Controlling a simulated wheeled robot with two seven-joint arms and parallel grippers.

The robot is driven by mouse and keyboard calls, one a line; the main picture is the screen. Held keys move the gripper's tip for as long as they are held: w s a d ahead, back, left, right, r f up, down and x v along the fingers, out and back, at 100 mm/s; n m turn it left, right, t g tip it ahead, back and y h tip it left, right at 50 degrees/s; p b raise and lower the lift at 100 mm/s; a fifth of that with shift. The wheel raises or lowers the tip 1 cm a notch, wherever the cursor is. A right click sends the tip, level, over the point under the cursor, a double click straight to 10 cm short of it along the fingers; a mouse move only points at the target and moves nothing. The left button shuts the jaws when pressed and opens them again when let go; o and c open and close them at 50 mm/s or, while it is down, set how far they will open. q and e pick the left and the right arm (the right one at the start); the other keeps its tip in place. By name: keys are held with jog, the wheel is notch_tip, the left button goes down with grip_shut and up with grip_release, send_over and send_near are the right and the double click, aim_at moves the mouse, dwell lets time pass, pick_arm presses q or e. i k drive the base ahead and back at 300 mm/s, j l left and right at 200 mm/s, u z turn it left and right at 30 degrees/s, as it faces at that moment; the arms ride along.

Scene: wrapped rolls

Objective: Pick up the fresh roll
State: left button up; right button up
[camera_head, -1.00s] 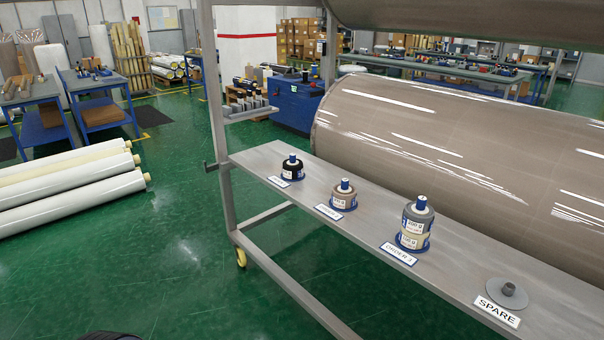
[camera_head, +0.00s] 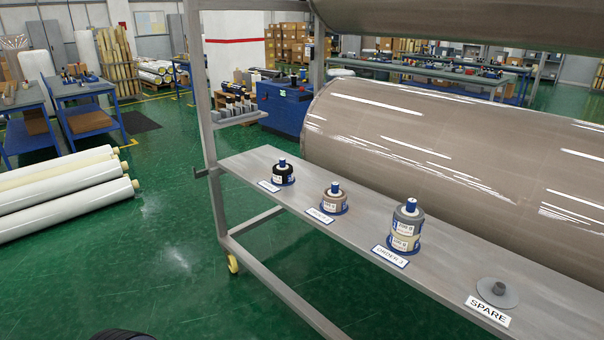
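Three stands with wrapped rolls are on the grey shelf of the rack. A black roll (camera_head: 283,174) is at the left, a brown-grey roll (camera_head: 333,200) is in the middle, and a taller stack of rolls (camera_head: 405,233) stands behind the label reading ORDER 3. A grey spindle plate (camera_head: 497,291) behind the SPARE label (camera_head: 487,311) is empty. I cannot tell which roll is the fresh one. Neither of my grippers is clearly in view; a dark shape, perhaps part of me, shows at the bottom edge.
The metal shelf (camera_head: 262,160) runs from centre left to lower right, with a huge brown roll (camera_head: 420,140) behind it. A small side holder (camera_head: 235,112) with several upright items is on the rack post. Long white rolls (camera_head: 60,190) lie on the green floor at left.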

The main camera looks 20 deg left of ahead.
aim_at(283, 172)
jog(key=i+j+z, duration=0.2)
jog(key=j+z, duration=0.15)
jog(key=z, duration=0.15)
jog(key=i+j+z, duration=0.1)
jog(key=j+z, duration=0.35)
jog(key=i+j+z, duration=0.1)
jog(key=j+z, duration=0.2)
jog(key=j, duration=1)
jog(key=j+z, duration=0.3)
jog(key=j, duration=2.25)
jog(key=k+j, duration=0.1)
jog(key=j, duration=1.1)
